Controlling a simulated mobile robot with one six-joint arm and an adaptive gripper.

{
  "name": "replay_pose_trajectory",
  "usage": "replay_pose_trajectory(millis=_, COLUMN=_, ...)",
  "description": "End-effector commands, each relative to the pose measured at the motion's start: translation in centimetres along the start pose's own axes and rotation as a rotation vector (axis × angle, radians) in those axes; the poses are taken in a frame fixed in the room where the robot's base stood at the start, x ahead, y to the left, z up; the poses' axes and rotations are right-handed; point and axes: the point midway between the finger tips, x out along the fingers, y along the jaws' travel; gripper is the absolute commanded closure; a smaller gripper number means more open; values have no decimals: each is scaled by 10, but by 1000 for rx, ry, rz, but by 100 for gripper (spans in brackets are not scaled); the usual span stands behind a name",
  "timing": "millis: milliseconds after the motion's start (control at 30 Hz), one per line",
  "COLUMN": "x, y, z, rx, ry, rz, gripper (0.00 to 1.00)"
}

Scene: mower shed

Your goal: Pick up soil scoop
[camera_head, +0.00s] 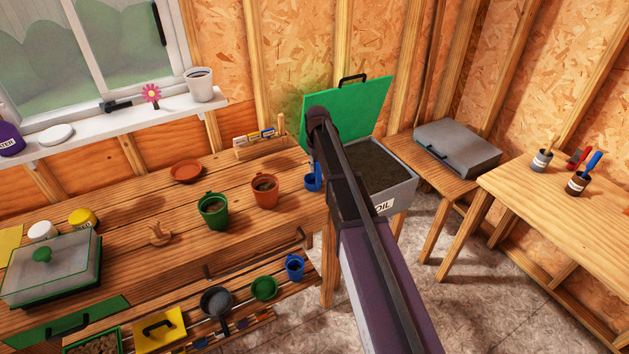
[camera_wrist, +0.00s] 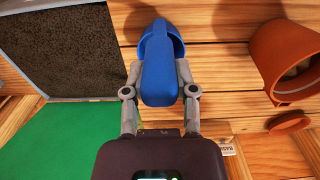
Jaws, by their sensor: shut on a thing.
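The blue soil scoop (camera_wrist: 158,82) lies between the two grey fingers of my gripper (camera_wrist: 157,72) in the wrist view. The fingers are shut on its sides, and its hollow end points away from my palm. In the camera_head view the scoop (camera_head: 312,183) shows as a small blue shape at the bench's right end, beside the soil box. My arm hides my fingers there. I cannot tell whether the scoop touches the bench.
The open soil box (camera_head: 401,190), with its green lid (camera_head: 352,106) raised, stands right of the scoop. A terracotta pot (camera_head: 264,196) and a green pot (camera_head: 213,211) stand to its left on the wooden bench (camera_head: 130,205). A seed packet rack (camera_head: 260,145) stands behind.

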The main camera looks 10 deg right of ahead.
Motion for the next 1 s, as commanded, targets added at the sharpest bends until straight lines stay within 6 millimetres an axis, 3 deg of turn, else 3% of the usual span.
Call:
replay_pose_trajectory(millis=467, x=-4, y=0, z=0, rx=0, ry=1, rz=0, gripper=100)
replay_pose_trajectory(millis=967, x=-42, y=0, z=0, rx=-1, ry=0, rz=0, gripper=100)
replay_pose_trajectory(millis=1000, x=-38, y=-6, z=14, rx=-1, ry=0, rz=0, gripper=100)
